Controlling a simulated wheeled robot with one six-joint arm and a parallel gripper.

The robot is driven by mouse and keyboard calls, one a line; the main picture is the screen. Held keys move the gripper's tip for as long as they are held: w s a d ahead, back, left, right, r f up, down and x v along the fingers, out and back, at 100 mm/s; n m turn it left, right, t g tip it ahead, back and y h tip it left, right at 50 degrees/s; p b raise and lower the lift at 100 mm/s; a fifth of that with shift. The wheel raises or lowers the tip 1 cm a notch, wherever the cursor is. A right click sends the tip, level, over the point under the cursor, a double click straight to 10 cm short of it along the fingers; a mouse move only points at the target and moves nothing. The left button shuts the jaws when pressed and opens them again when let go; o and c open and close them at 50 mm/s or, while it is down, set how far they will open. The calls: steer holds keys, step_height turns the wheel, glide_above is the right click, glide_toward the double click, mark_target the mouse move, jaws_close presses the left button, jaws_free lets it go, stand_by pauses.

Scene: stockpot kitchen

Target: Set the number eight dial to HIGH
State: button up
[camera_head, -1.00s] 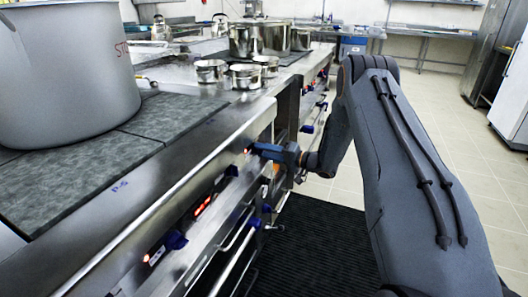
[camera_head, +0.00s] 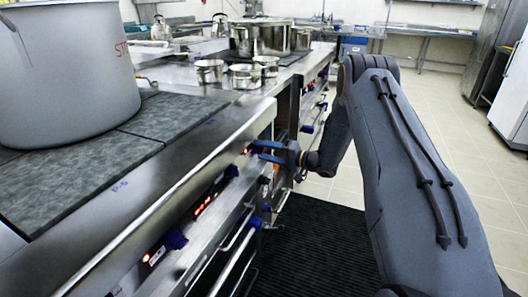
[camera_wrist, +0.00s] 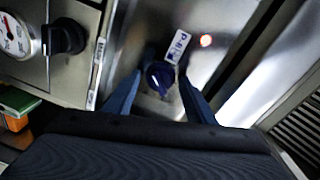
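A dark blue dial (camera_wrist: 159,76) sits on a steel panel in the wrist view, beside a small white label (camera_wrist: 179,45) whose text I cannot read surely. My gripper (camera_wrist: 164,80) is open, with one blue finger on each side of the dial. I cannot tell whether the fingers touch it. In the head view my gripper (camera_head: 268,152) is at the stove's front panel, and the dial there is hidden or too small to make out.
A black knob (camera_wrist: 66,38) with a round gauge (camera_wrist: 14,36) is at the wrist view's upper left. Other blue dials (camera_head: 176,240) and handrails line the stove front. A large grey stockpot (camera_head: 66,75) stands on the stovetop, with steel pots (camera_head: 262,38) behind. A black mat (camera_head: 315,250) covers the floor.

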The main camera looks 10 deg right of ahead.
steer(key=v, duration=0.7)
steer(key=shift+s+d, duration=0.25)
steer(key=shift+d, duration=0.05)
steer(key=shift+r, duration=0.1)
step_height(320, 180, up, 7)
steer(key=w+t+h+p, duration=0.1)
steer(key=w+h+p, duration=0.2)
steer(key=h, duration=0.4)
steer(key=s+d+r+n+g+h+p, duration=0.1)
steer(key=s+d+r+g+h+p, duration=0.1)
steer(key=s+r+h, duration=0.3)
steer(key=s+a+r+n+g+p, duration=0.1)
steer(key=s+a+r+g+p, duration=0.1)
steer(key=s, duration=1.2)
steer(key=s+a+r+n+g+h+p, duration=0.1)
steer(key=s+a+r+g, duration=0.1)
steer(key=s, duration=1.1)
steer(key=s+a+r+n+g+p, duration=0.1)
steer(key=s+g, duration=0.5)
steer(key=s, duration=0.8)
steer(key=a+r+p, duration=0.1)
steer(key=a+r, duration=0.1)
steer(key=a, duration=0.1)
steer(key=shift+s+n+p, duration=0.35)
steer(key=shift+n, duration=0.05)
